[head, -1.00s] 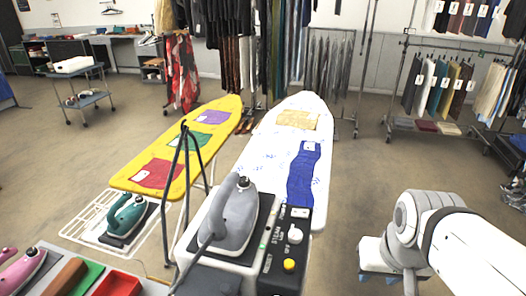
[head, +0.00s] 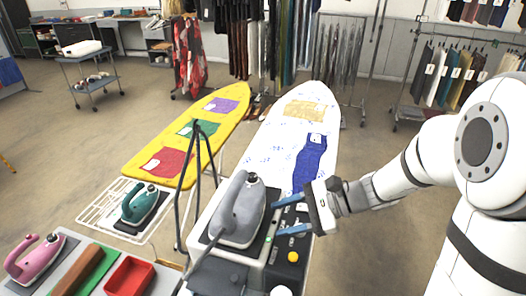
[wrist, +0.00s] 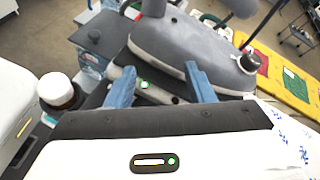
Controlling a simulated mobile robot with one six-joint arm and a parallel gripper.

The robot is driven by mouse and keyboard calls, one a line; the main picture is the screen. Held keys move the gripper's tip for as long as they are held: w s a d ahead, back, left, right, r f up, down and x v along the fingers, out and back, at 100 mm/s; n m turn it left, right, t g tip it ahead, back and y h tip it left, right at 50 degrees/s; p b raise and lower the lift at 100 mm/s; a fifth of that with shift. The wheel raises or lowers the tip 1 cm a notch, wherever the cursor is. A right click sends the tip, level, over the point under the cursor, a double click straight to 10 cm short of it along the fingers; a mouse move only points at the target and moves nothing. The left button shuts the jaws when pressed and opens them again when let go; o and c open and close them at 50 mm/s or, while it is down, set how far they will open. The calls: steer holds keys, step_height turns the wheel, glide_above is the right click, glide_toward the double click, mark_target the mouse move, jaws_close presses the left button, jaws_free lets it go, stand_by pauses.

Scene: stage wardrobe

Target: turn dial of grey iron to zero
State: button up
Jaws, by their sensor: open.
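The grey iron (head: 240,212) rests on its station beside a black control panel (head: 288,275) with a yellow button (head: 293,257). The iron also shows in the wrist view (wrist: 185,45). My gripper (head: 276,220) is open, its two blue fingers apart and pointing left over the panel, close to the iron's right side. In the wrist view the fingers (wrist: 159,68) have the station's edge and a small green light (wrist: 145,85) between or beyond them.
A teal iron (head: 140,203), a pink iron (head: 35,258) and a red tray (head: 130,278) lie further left. Yellow (head: 190,130) and white (head: 275,130) ironing boards stretch behind.

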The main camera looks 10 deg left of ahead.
mark_target(257, 177)
steer(key=w+a+m+t+y, duration=0.1)
steer(key=w+m, duration=0.1)
steer(key=w, duration=0.1)
steer(key=w+a+m+t+y+p, duration=0.1)
steer(key=w+m+t+y, duration=0.1)
steer(key=w+m, duration=0.1)
steer(key=w+a+m+t+y+p, duration=0.1)
steer(key=w+m+t, duration=0.1)
steer(key=w+m, duration=0.1)
steer(key=shift+w+a+y, duration=0.15)
steer(key=shift+w+y, duration=0.25)
steer(key=shift+w, duration=0.4)
steer(key=a, duration=0.2)
steer(key=a+p, duration=0.1)
steer(key=a, duration=0.2)
steer(key=w+a+p, duration=0.1)
steer(key=a, duration=0.1)
steer(key=shift+w+a, duration=0.1)
steer(key=shift+a, duration=0.15)
steer(key=shift+c, duration=0.2)
steer(key=c, duration=0.9)
